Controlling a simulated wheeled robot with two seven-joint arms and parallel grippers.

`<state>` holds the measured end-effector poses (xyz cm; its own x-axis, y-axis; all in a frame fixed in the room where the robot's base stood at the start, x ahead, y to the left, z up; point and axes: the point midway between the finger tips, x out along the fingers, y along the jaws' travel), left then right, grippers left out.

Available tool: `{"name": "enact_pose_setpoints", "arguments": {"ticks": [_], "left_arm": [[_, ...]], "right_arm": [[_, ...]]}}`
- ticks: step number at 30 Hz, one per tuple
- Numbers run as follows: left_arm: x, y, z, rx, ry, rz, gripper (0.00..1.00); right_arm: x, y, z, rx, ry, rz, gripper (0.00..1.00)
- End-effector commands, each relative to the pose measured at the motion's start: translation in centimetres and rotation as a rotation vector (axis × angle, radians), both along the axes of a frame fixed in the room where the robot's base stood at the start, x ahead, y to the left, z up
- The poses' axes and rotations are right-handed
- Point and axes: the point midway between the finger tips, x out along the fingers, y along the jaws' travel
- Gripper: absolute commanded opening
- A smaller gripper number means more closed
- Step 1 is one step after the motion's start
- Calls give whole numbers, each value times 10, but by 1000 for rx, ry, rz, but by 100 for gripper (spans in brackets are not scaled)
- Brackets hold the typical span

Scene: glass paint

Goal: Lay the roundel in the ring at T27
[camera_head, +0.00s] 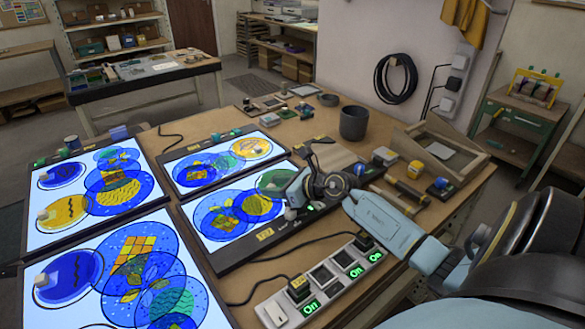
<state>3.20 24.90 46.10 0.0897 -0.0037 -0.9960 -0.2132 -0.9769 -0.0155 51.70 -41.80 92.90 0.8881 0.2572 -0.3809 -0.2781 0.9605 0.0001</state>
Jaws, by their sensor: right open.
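The lit panel with a yellow tag that seems to read T27 (264,234) lies at the middle front. It shows overlapping blue patterned circles (222,222) and, at its far right, a green roundel (275,182). My right gripper (291,201) is open, low over this panel's right end, beside the green roundel. A small pale knob (290,214) is by its fingertips; contact cannot be told. The gripper and wrist hide part of the panel's right end. My left gripper is out of view.
Other lit panels hold a yellow roundel (250,149), a knobbed blue disc (62,175) and a knobbed yellow disc (63,212). A power strip (325,285) with cables lies in front. A dark cup (353,123), wooden frame (440,149) and small blocks stand at right.

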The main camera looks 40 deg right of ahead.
Motion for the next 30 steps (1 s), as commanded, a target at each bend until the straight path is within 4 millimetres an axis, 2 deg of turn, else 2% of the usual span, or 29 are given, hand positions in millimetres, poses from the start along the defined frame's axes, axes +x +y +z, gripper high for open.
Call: {"name": "enact_pose_setpoints", "arguments": {"ticks": [12, 18, 24, 30], "left_arm": [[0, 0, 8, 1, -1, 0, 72], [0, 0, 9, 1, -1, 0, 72], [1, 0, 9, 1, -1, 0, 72], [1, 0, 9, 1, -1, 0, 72]], "right_arm": [[-64, -18, 26, -3, 4, 2, 41], [-89, -26, 37, -1, 4, 0, 41], [-102, -29, 42, -1, 3, 0, 41], [-104, -30, 44, -1, 2, 0, 41]]}}
